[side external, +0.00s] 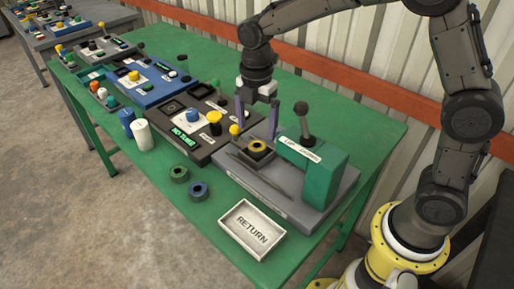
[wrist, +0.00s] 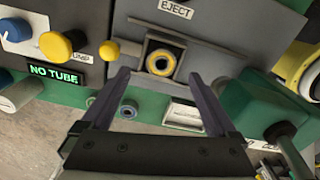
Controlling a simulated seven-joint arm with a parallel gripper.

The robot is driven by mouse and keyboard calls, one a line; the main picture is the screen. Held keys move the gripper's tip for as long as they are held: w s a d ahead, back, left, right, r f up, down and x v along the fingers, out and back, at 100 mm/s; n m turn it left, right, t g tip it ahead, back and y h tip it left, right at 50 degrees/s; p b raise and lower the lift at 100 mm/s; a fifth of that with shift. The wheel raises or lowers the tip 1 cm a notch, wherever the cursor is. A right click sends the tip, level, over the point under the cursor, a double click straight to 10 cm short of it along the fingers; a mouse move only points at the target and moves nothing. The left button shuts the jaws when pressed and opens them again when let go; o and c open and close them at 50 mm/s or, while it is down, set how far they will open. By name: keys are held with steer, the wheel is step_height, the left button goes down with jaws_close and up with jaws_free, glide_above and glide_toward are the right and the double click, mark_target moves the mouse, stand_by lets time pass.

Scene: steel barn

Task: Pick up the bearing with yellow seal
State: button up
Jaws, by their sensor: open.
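The bearing with yellow seal (side external: 257,146) sits in a square dark holder on the grey station (side external: 240,177). In the wrist view the bearing (wrist: 161,63) shows its yellow ring around a dark centre, below the EJECT label. My gripper (side external: 256,117) is open and empty, above the bearing and pointing down. In the wrist view its two fingers (wrist: 159,74) are spread to either side of the bearing, and neither appears to touch it.
A green block with a lever (side external: 325,180) stands right of the bearing. A yellow knob (wrist: 109,49) is close to its left. A blue-sealed bearing (side external: 198,190), another bearing (side external: 178,173) and the RETURN tray (side external: 279,239) lie in front. Control panels fill the left.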

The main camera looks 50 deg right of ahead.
mark_target(256, 146)
steer(key=shift+s+a+f, duration=0.1)
steer(key=shift+a+f, duration=0.05)
steer(key=shift+f, duration=1.2)
steer(key=shift+s+a+f, duration=0.1)
steer(key=shift+f, duration=1.25)
steer(key=shift+r, duration=0.1)
jaws_close()
